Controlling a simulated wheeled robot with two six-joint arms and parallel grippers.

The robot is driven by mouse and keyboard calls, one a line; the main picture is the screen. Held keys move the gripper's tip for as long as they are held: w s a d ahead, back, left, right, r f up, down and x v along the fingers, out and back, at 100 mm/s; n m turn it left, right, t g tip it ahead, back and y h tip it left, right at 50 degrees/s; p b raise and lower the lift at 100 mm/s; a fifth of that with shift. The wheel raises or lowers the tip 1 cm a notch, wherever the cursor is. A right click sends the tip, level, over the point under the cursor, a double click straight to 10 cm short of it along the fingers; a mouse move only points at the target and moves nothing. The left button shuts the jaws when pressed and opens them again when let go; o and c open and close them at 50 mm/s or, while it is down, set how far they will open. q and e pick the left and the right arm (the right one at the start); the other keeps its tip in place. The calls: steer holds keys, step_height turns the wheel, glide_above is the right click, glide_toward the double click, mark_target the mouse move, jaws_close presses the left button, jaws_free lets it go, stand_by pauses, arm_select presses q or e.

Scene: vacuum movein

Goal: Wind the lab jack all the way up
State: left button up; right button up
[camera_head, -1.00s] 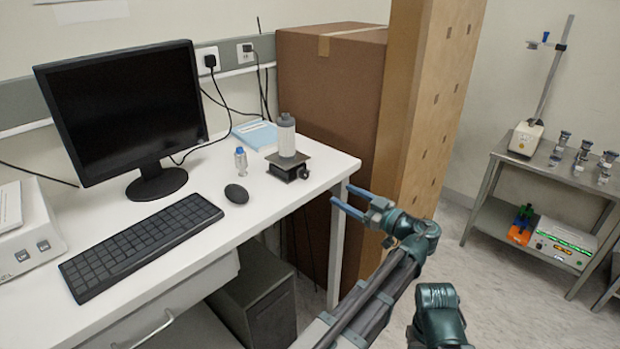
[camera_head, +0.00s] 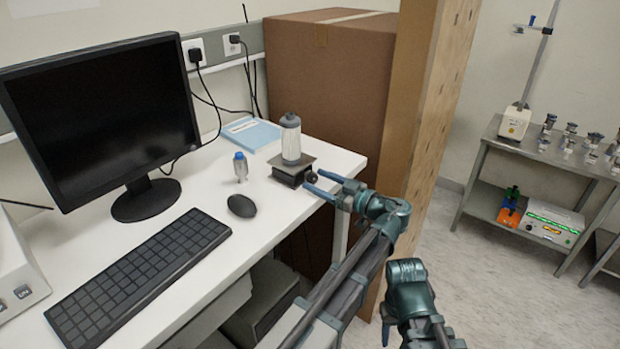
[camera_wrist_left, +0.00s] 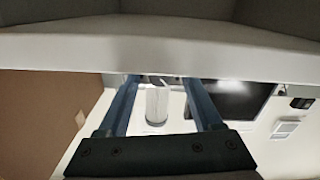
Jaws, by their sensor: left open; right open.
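The lab jack (camera_head: 289,176), a low dark stand with a flat top plate, sits near the right end of the white desk. It looks low, with little height under its plate. A grey-white bottle (camera_head: 291,142) stands upright on it. Its dark round knob (camera_head: 311,177) faces my left gripper (camera_head: 314,180). That gripper is open, its two blue fingertips close to the knob; I cannot tell whether they touch it. The left wrist view shows the open fingers (camera_wrist_left: 162,80) with the bottle (camera_wrist_left: 157,104) between them. My right gripper (camera_head: 386,333) is low, mostly hidden.
On the desk (camera_head: 262,222) are a small blue-capped vial (camera_head: 240,167), a mouse (camera_head: 242,205), a keyboard (camera_head: 140,275), a monitor (camera_head: 100,115) and a blue book (camera_head: 250,133). A large cardboard box (camera_head: 330,85) stands behind the desk's right end.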

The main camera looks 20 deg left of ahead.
arm_select(q)
steer(key=shift+d, duration=0.1)
jaws_close()
steer(key=shift+m, duration=2.9)
jaws_free()
